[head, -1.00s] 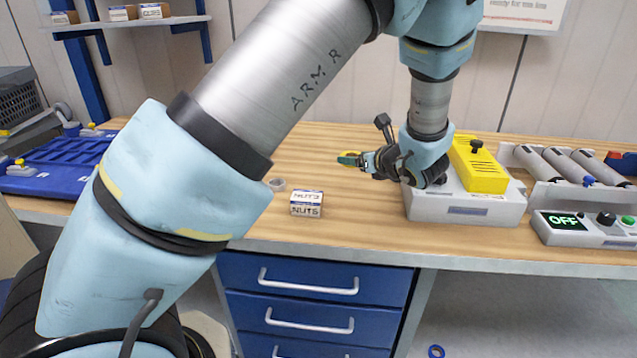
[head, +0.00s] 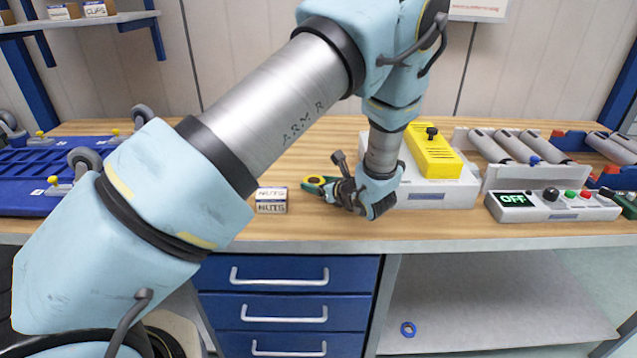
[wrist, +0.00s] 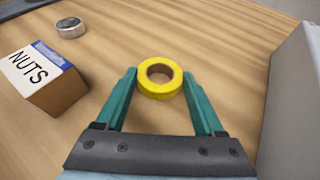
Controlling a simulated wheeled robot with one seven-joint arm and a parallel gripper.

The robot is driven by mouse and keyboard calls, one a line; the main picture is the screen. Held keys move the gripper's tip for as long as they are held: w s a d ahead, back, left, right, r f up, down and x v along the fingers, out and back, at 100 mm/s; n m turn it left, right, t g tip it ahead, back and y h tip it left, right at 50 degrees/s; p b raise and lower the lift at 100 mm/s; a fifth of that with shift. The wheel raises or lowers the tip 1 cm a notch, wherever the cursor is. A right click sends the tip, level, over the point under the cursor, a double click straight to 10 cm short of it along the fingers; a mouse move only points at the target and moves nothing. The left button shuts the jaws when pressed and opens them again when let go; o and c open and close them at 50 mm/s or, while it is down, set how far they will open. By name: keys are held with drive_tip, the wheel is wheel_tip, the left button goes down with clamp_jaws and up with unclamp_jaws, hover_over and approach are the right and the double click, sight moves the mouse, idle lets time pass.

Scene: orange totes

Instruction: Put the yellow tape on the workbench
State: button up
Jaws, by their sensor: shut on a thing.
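My gripper (head: 318,184) is shut on the yellow tape (wrist: 160,78), a small ring with a brown core. In the wrist view the tape sits between the tips of the two green fingers (wrist: 160,92). In the head view only a bit of yellow shows at the fingertips. The gripper is low over the wooden workbench (head: 330,222), between the nuts box and the white-based yellow unit. I cannot tell whether the tape touches the bench top.
The nuts box (head: 271,200) stands left of my gripper, with a silver roll (wrist: 70,27) behind it in the wrist view. The yellow unit (head: 432,152) on its white base stands close right. A blue ring (head: 408,329) lies below the bench.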

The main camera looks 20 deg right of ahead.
drive_tip(key=o, duration=1.3)
drive_tip(key=shift+o, duration=0.2)
drive_tip(key=shift+r, duration=0.1)
